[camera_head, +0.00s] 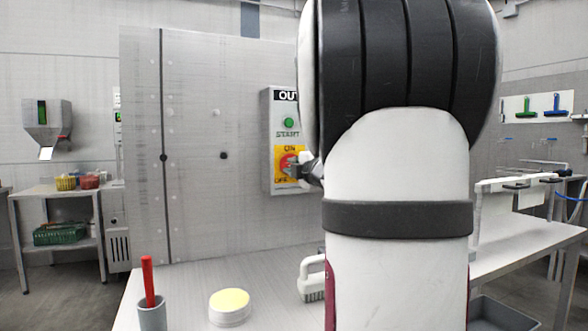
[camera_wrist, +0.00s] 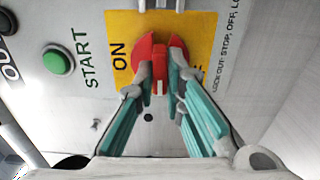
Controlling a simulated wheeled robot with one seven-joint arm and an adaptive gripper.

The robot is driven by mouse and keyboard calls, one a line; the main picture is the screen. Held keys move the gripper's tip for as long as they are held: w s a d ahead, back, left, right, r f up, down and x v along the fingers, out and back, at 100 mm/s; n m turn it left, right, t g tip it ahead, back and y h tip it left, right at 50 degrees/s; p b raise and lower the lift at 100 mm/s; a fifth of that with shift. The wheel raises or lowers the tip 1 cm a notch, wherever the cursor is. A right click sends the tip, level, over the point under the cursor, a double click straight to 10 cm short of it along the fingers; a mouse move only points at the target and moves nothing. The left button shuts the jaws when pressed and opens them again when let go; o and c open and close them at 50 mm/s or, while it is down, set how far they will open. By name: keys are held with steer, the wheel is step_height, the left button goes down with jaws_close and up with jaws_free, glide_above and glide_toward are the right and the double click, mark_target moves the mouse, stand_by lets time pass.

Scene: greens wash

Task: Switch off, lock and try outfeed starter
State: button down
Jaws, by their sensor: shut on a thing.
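The outfeed starter box (camera_head: 268,150) is mounted on a grey panel, partly hidden by my arm in the head view. It bears a green START button (camera_head: 289,122), also in the wrist view (camera_wrist: 57,62). Below START is a yellow plate (camera_wrist: 200,28) marked ON, with a red rotary switch handle (camera_wrist: 158,55) on it. My gripper (camera_wrist: 160,82) is shut on the red handle, one teal-padded finger on each side. The handle's exact position is hard to tell, since the fingers cover part of the plate. No lock is clearly visible.
A table in front holds a grey cup (camera_head: 152,315) with a red stick, a round tub (camera_head: 230,308) with a yellow top, and a white brush (camera_head: 312,280). A side table (camera_head: 50,192) with baskets stands at left. A bench (camera_head: 525,245) stands at right.

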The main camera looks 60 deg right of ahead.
steer(key=c, duration=1.7)
jaws_free()
steer(key=shift+o, duration=0.2)
steer(key=shift+a, duration=0.1)
steer(key=v, duration=1.2)
